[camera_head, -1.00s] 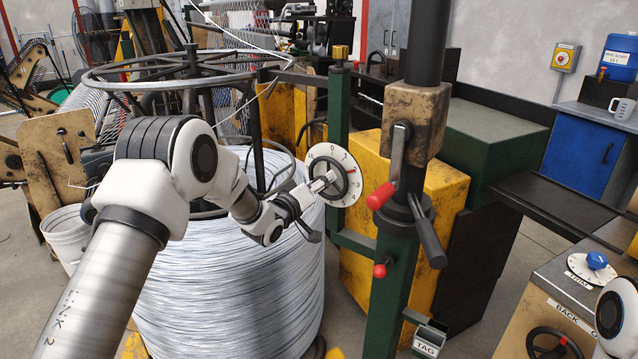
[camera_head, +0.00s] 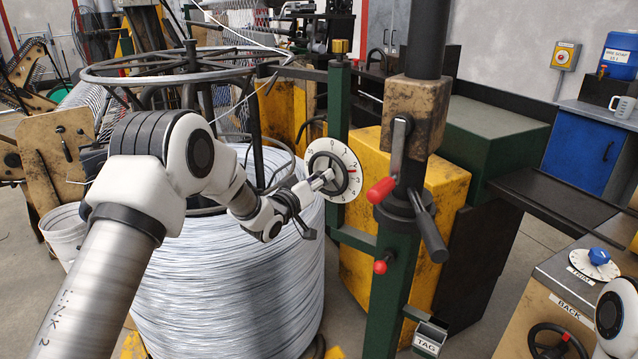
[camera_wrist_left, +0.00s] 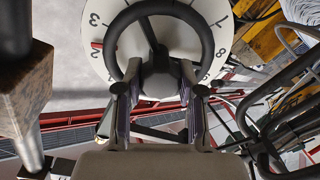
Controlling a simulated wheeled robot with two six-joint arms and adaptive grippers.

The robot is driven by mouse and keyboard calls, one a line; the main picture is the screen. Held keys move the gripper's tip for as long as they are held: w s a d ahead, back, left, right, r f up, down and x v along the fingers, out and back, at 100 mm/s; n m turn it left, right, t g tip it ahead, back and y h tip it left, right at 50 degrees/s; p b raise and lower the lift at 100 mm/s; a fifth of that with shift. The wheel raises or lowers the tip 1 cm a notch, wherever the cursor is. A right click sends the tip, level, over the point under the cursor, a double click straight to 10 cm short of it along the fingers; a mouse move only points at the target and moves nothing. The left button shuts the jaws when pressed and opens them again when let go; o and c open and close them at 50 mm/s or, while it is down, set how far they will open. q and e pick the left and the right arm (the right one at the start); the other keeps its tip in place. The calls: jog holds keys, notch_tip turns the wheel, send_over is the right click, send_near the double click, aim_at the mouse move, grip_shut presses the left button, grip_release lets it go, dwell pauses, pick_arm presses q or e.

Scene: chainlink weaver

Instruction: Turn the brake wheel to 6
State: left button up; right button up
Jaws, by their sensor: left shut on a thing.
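The brake wheel (camera_head: 346,178) is a black ring in front of a round white numbered dial (camera_head: 351,159), on a green post. A small red mark shows at the dial's right edge, seemingly near the 2. Numbers around the dial are partly covered by the wheel. My right gripper is out of view.
A large coil of silver wire (camera_head: 230,285) stands below my left arm. Right of the dial is a green post with red-knobbed levers (camera_head: 381,190). A yellow cabinet (camera_head: 440,210) stands behind. At the lower right is a panel with a blue knob (camera_head: 598,256).

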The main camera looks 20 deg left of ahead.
pick_arm(q)
jog(key=m+b, duration=0.1)
jog(key=m, duration=0.1)
jog(key=m+b, duration=0.2)
jog(key=m, duration=0.1)
jog(key=shift+f+m+b, duration=0.25)
jog(key=shift+m+b, duration=0.05)
jog(key=m+b, duration=0.3)
jog(key=m, duration=0.2)
jog(key=shift+m+b, duration=0.3)
jog(key=shift+b, duration=0.05)
jog(key=m+h+b, duration=0.1)
jog(key=m+b, duration=0.3)
jog(key=m, duration=0.1)
jog(key=shift+d+f+m, duration=0.1)
jog(key=shift+m, duration=0.2)
jog(key=m+b, duration=0.3)
jog(key=m, duration=0.1)
jog(key=shift+m+b, duration=0.6)
jog(key=shift+m, duration=0.3)
jog(key=shift+r, duration=0.2)
jog(key=o, duration=1.2)
jog(key=shift+c, duration=0.2)
jog(key=shift+s, duration=0.1)
